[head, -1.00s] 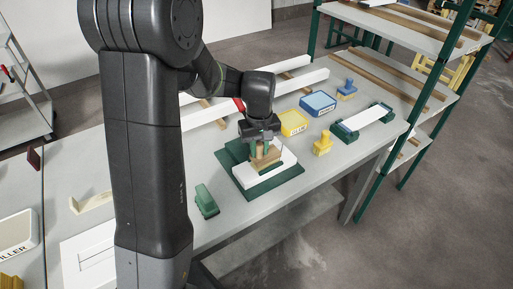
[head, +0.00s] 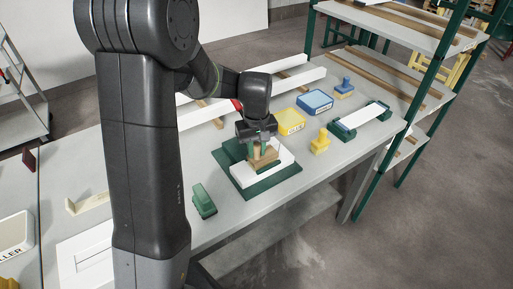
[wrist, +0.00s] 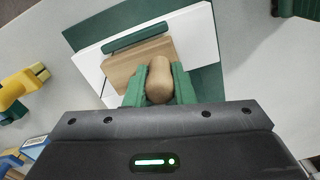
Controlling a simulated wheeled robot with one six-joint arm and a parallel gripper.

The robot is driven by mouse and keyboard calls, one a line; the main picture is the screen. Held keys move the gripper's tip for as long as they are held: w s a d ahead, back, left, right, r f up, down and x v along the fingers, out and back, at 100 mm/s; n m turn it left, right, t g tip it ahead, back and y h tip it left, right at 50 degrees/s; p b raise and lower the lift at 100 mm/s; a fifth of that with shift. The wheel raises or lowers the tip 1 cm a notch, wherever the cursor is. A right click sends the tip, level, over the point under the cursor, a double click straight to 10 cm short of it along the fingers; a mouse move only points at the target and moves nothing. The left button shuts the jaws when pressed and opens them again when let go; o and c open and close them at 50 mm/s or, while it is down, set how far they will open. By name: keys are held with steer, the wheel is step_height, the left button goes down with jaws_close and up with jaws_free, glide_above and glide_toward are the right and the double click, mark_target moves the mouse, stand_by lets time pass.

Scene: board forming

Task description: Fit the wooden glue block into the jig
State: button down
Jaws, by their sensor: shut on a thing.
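The wooden glue block (wrist: 130,63) is light brown with a rounded wooden knob (wrist: 159,80) on it. My gripper (wrist: 160,84) has its green fingers shut on the knob, one on each side. The jig is a green base (head: 272,181) with white pieces (wrist: 194,28) on top and a green bar (wrist: 134,38) beside the block. In the head view the block (head: 263,163) is over the white piece, between my gripper and the jig. Whether the block is fully seated is hidden from me.
A yellow box (head: 290,122), a blue box (head: 315,102) and a yellow stamp-like piece (head: 320,142) lie to the right. A green piece (head: 204,201) stands to the front left. Long white boards (head: 210,108) lie behind.

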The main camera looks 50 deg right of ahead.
steer(key=shift+f+b, duration=0.5)
steer(key=shift+f, duration=0.3)
steer(key=c, duration=1.1)
jaws_free()
steer(key=shift+c, duration=0.2)
step_height(320, 180, up, 14)
steer(key=b, duration=0.1)
steer(key=shift+f, duration=0.1)
step_height(320, 180, down, 14)
steer(key=shift+r+p, duration=0.1)
steer(key=shift+p, duration=0.5)
steer(key=shift+r, duration=0.3)
steer(key=shift+f, duration=0.1)
